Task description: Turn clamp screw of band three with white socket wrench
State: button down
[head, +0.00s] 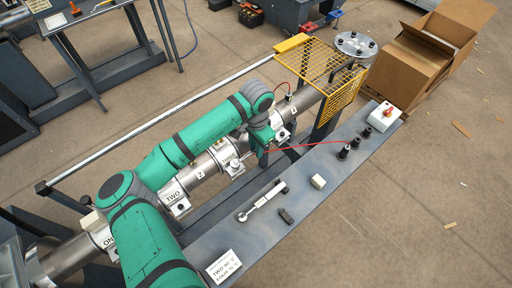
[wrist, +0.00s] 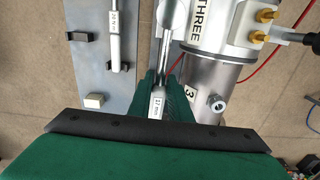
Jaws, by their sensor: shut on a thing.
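The socket wrench (wrist: 158,104), with a silver shaft and a white label reading 17 mm, is held in my gripper (head: 263,140). Band three is a silver band marked THREE with brass fittings. I cannot tell whether the socket sits on the clamp screw, which I cannot make out. In the head view my gripper is beside the barrel near band three, and my arm hides most of the wrench.
A torque wrench (head: 262,200) lies on the grey bench (head: 325,200), near a pale block (head: 318,181) and several black sockets. A thin red cable (wrist: 262,72) crosses near the barrel. A silver port (wrist: 217,102) projects below band three. A yellow mesh guard (head: 338,82) stands beyond.

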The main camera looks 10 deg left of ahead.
jog(key=shift+s, duration=0.1)
jog(key=shift+r, duration=0.65)
dwell(1.4)
jog(key=shift+r, duration=0.5)
